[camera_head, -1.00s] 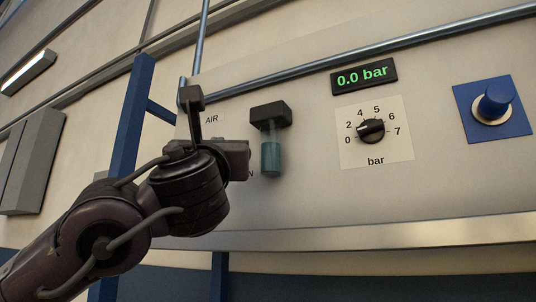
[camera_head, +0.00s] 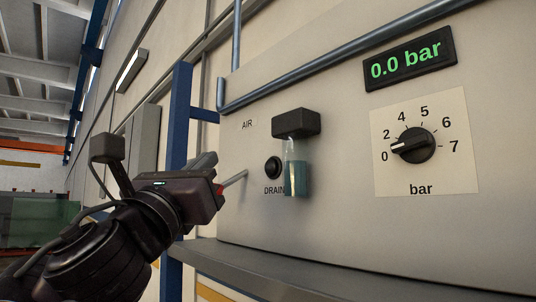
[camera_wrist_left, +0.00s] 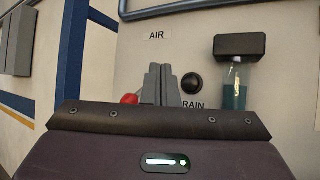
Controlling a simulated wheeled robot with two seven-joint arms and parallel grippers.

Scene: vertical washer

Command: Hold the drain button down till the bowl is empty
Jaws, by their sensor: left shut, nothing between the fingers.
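The drain button (camera_head: 273,167) is a round black button above the DRAIN label on the pale panel, uncovered. In the left wrist view, the button (camera_wrist_left: 192,83) shows just right of my fingertips. The clear bowl (camera_head: 297,178) hangs under a black cap to its right and holds blue liquid; it also shows in the left wrist view (camera_wrist_left: 234,92). My left gripper (camera_head: 212,158) is shut and empty, left of the button and apart from it in the head view. My right gripper is not in view.
A thin rod (camera_head: 235,179) with a red end stands out from the panel beside my left gripper. The pressure display (camera_head: 410,58) reads 0.0 bar. The dial (camera_head: 413,146) points to 0. A ledge (camera_head: 330,278) runs below; a blue post (camera_head: 178,130) stands left.

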